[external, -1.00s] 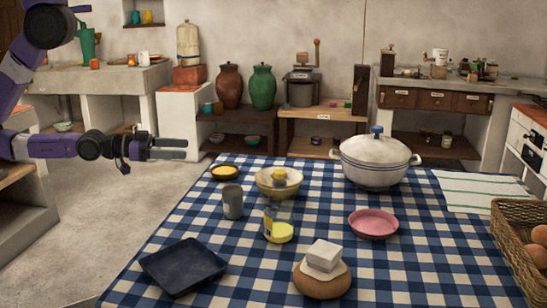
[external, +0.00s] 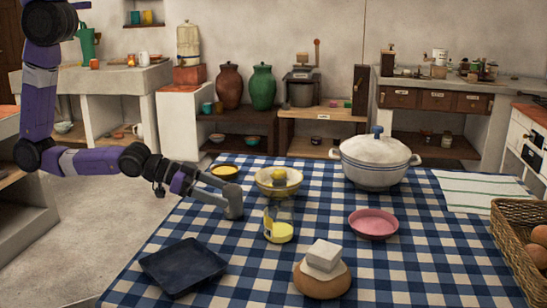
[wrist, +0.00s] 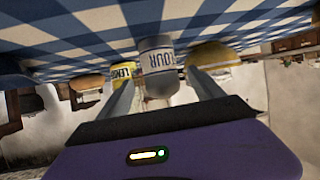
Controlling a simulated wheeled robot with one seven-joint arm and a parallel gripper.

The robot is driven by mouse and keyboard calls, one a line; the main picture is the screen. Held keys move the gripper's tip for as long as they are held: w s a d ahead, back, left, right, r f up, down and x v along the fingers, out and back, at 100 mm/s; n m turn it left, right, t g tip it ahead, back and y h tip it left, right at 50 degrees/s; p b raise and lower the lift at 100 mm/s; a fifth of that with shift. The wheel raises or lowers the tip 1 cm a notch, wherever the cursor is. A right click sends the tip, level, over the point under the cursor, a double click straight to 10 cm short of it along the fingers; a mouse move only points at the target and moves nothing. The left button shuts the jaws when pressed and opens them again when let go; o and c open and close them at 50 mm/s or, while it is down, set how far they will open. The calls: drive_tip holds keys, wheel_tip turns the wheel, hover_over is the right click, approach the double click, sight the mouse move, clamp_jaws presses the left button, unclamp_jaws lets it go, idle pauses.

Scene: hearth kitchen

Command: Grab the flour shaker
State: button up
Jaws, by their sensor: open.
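The flour shaker (external: 234,206) is a small grey cylinder standing upright on the checked tablecloth, left of the middle. In the wrist view my gripper (wrist: 162,80) is open, with one finger on each side of the shaker. I cannot tell whether either finger touches it.
A lemon-labelled jar (external: 279,232) stands close to the shaker's right. A dark tray (external: 184,267) lies in front. A pink dish (external: 373,224) and white pot (external: 374,163) are farther right.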

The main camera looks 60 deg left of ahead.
sight(234, 196)
drive_tip(key=shift+x, duration=1.95)
drive_tip(key=shift+r, duration=0.2)
drive_tip(key=c, duration=1.6)
